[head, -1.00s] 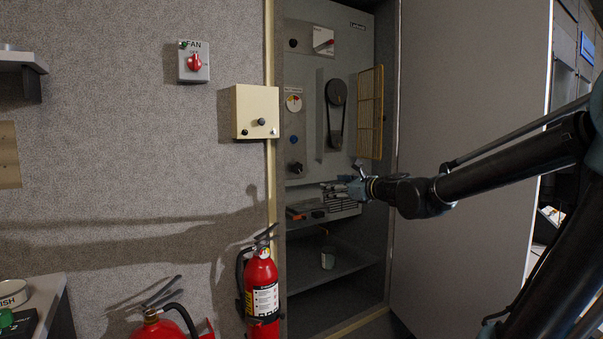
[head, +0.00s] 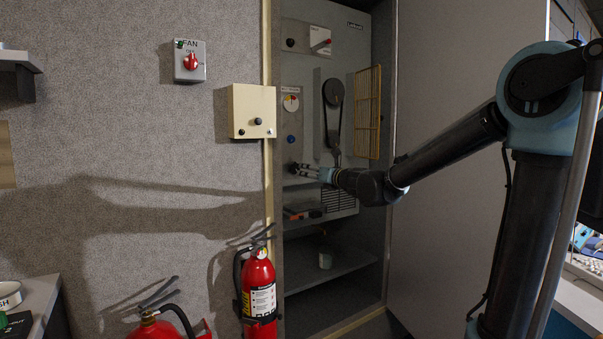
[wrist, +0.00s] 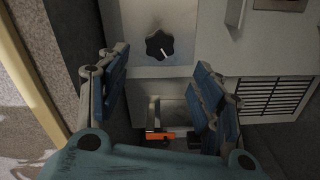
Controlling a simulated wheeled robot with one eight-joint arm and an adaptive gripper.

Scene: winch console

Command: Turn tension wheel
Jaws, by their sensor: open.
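A black lobed knob (wrist: 160,45) with a white pointer mark, which looks like the tension wheel, sits on a light plate on the console panel. In the wrist view it lies ahead of my gripper (wrist: 165,76), roughly between the lines of its two blue-padded fingers. The fingers are apart and nothing is between them; the knob looks a little beyond the tips. In the head view my gripper (head: 308,171) reaches in from the right at the knob's place, low on the left of the panel. There the knob is small and partly hidden, so contact cannot be told.
A yellow wire guard (head: 367,112) stands out from the panel at right, beside a dark belt cover (head: 333,94). A beige box (head: 253,111) is left of the cabinet opening. A red fire extinguisher (head: 260,285) stands below. A shelf (head: 330,272) lies under the panel.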

